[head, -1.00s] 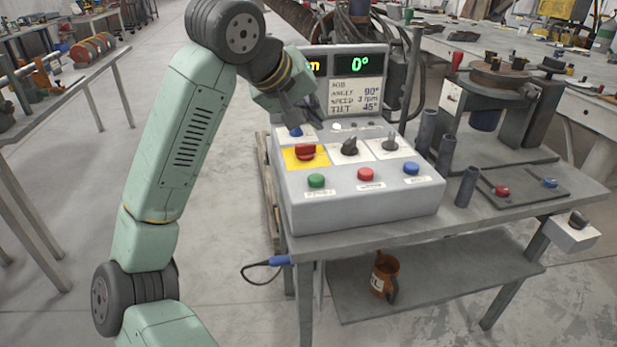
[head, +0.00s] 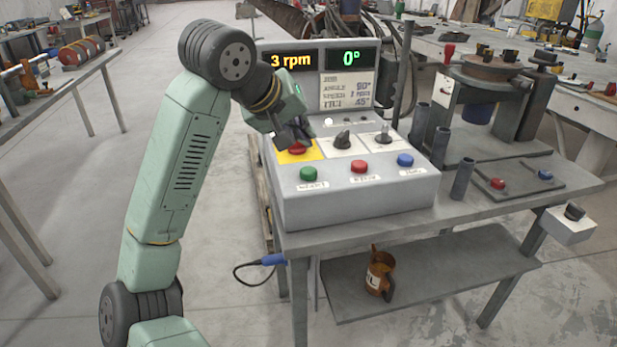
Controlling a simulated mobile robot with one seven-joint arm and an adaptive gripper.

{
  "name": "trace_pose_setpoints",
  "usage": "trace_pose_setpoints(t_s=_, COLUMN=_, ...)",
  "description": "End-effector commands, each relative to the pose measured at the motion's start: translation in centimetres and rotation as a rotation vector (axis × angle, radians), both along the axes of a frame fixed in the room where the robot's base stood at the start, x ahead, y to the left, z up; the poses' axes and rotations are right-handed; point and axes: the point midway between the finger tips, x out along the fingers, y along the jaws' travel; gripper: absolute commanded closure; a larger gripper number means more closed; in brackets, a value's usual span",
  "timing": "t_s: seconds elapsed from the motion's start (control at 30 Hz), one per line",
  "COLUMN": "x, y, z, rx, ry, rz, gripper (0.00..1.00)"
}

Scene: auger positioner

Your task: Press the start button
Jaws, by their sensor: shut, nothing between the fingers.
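The grey control box (head: 350,205) stands on the workbench. Along its front are a green button (head: 309,174), a red button (head: 360,167) and a blue button (head: 405,160), each over a label too blurred to read surely. My gripper (head: 297,140) is shut and empty, pointing down at the red knob (head: 297,150) on a yellow plate, behind the green button. It covers part of that knob; I cannot tell whether it touches. The displays read 3 rpm (head: 291,61) and 0° (head: 350,57).
A black selector (head: 342,140) and a small lever switch (head: 384,135) sit right of the yellow plate. A job card (head: 346,91) stands behind. Grey upright tubes (head: 463,178) and a pedal plate (head: 516,181) are to the right. Space above the front buttons is clear.

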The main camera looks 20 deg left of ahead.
Motion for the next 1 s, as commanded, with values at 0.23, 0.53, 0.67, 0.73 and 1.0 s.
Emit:
trace_pose_setpoints(t_s=0.23, x=0.0, y=0.0, z=-3.4, rx=0.001, ry=-0.001, rz=0.002, gripper=1.0)
trace_pose_setpoints(t_s=0.53, x=0.0, y=0.0, z=-3.6, rx=0.0, ry=-0.001, rz=0.001, gripper=1.0)
trace_pose_setpoints(t_s=0.67, x=0.0, y=0.0, z=-3.6, rx=0.0, ry=-0.001, rz=0.001, gripper=1.0)
trace_pose_setpoints(t_s=0.73, x=0.0, y=0.0, z=-3.6, rx=0.0, ry=-0.001, rz=0.001, gripper=1.0)
trace_pose_setpoints(t_s=1.0, x=0.0, y=0.0, z=-3.6, rx=0.0, ry=-0.001, rz=0.001, gripper=1.0)
